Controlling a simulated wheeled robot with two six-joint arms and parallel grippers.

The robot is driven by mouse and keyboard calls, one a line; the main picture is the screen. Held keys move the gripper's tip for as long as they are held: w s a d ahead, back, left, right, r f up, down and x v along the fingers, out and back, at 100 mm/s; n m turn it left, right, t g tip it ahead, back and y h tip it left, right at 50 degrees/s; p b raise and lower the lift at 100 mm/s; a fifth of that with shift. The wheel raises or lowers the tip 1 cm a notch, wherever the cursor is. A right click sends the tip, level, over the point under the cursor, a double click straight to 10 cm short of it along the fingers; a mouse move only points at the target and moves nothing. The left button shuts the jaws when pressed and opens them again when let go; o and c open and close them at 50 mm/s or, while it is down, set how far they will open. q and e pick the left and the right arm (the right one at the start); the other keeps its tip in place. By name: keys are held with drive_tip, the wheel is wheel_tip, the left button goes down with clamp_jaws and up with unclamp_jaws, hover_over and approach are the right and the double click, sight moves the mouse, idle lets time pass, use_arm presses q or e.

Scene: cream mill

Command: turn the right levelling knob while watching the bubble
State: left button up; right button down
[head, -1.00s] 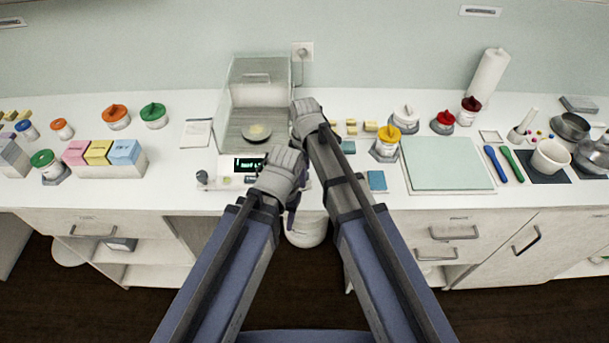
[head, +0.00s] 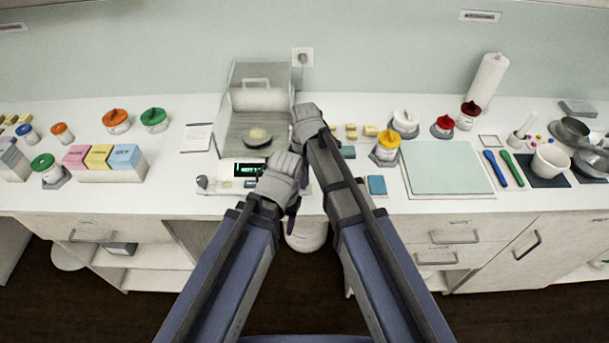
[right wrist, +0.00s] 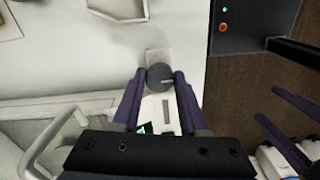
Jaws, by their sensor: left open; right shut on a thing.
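The balance (head: 240,189) stands on the counter, with a lit green display (head: 247,170) and a round pan (head: 257,137) inside its clear shield. The right levelling knob (right wrist: 160,76) is a dark disc with a pale mark in the right wrist view. My right gripper (right wrist: 159,84) is shut on it, one finger on each side. The left levelling knob (head: 202,182) is uncovered. I cannot make out the bubble.
A white sheet (head: 197,137) lies left of the balance. A yellow-lidded jar (head: 387,147), a blue block (head: 376,185) and a pale green mat (head: 447,166) are to the right. Pink, yellow and blue boxes (head: 103,160) stand at left.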

drive_tip(key=shift+m, duration=0.3)
drive_tip(key=m, duration=0.3)
drive_tip(key=shift+s+m, duration=0.1)
drive_tip(key=shift+m, duration=0.3)
drive_tip(key=m, duration=0.3)
drive_tip(key=shift+m, duration=0.3)
drive_tip(key=m, duration=0.4)
drive_tip(key=shift+a+m, duration=0.1)
drive_tip(key=shift+m, duration=1.6)
drive_tip(key=shift+c, duration=2.2)
unclamp_jaws()
